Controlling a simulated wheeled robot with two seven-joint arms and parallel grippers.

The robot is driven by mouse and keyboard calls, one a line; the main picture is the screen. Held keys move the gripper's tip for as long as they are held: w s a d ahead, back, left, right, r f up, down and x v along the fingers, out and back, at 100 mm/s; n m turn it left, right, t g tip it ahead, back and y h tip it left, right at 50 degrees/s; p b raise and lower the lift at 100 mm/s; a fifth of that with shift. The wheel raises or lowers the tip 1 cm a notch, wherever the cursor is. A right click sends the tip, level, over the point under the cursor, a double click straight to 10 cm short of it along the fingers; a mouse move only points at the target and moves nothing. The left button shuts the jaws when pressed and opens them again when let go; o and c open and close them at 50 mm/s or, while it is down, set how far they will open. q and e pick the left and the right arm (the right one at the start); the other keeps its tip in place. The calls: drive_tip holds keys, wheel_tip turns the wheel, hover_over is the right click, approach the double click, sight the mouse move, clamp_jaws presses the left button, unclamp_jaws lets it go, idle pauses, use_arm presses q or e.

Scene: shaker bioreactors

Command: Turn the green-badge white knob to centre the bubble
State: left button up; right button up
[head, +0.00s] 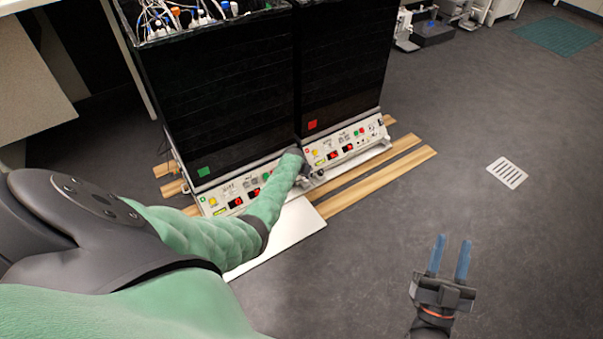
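The green badge (203,171) is on the lower front of the left black shaker unit (220,100), above its white control panel (229,190). The white knob and the bubble cannot be made out; my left arm covers part of this panel. My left arm reaches in from the left, and its wrist end (293,156) is at the right end of the green-badge panel, by the gap between the units. The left gripper's fingers are hidden or too small to read. My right gripper (450,258) is over the floor at lower right, its blue fingers apart and empty.
A second black unit (345,60) with a red badge (312,125) and its own panel (345,146) stands close on the right. Wooden planks (385,178) and a white board (290,232) lie at the base. A floor vent (507,172) is right; surrounding floor is clear.

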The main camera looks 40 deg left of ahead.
wheel_tip(320, 180, down, 6)
drive_tip(key=w+g, duration=0.1)
drive_tip(key=g, duration=0.1)
drive_tip(key=shift+w+a+f+h, duration=0.15)
drive_tip(key=shift+a+f+h, duration=0.05)
drive_tip(key=shift+a+h, duration=0.2)
